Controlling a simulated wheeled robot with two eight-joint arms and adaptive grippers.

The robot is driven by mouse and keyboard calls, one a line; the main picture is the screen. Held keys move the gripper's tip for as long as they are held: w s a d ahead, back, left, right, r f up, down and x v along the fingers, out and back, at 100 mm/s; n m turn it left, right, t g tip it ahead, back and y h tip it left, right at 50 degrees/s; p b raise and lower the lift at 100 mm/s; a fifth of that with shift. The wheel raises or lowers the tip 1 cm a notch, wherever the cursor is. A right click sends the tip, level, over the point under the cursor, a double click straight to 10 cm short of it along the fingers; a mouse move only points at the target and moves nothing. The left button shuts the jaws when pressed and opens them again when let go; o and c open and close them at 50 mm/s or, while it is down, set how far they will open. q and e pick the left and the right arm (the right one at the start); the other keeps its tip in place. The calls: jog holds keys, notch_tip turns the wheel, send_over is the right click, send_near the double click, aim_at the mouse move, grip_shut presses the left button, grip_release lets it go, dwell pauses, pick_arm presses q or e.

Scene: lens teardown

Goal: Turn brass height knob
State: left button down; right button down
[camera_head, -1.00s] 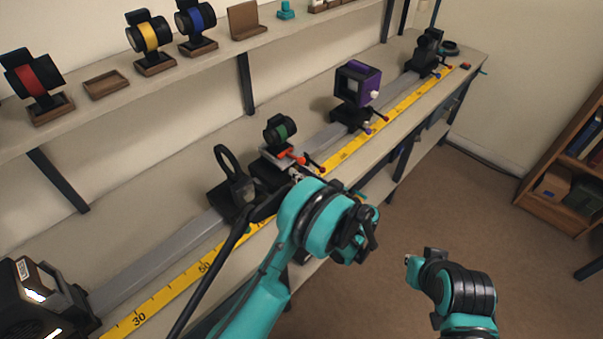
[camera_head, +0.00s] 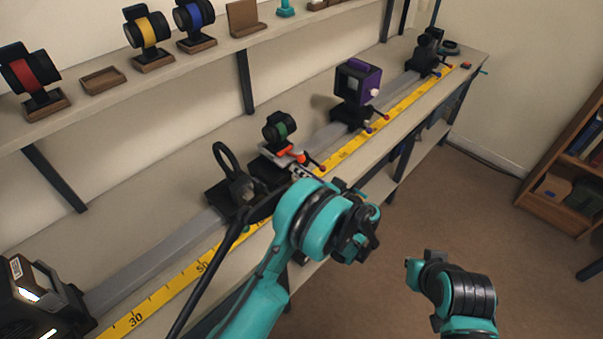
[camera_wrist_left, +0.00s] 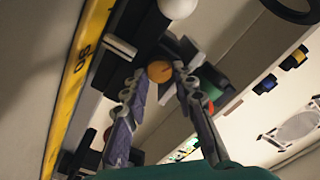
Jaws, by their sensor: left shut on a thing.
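The brass height knob (camera_wrist_left: 159,71) shows as a round brass disc in the left wrist view. The two fingertips of my left gripper (camera_wrist_left: 158,76) are closed on it from either side. In the head view my left gripper (camera_head: 300,172) reaches in at the carriage under the green-ringed lens (camera_head: 279,128), and I cannot make out the knob there. An orange-red part (camera_head: 301,151) shows beside that lens. My right gripper (camera_head: 411,264) is away from the bench, over the floor, and its fingers are too unclear to tell their state.
A grey rail (camera_head: 155,262) and a yellow scale (camera_head: 180,285) run along the bench. A black ringed holder (camera_head: 232,185) stands close left of my gripper. A purple-framed unit (camera_head: 358,82) stands farther along. A shelf (camera_head: 150,85) with lenses runs above.

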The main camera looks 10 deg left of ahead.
pick_arm(q)
jog(key=shift+m, duration=1.4)
jog(key=c, duration=1.2)
grip_release()
jog(key=v, duration=1.2)
jog(key=shift+w, duration=0.1)
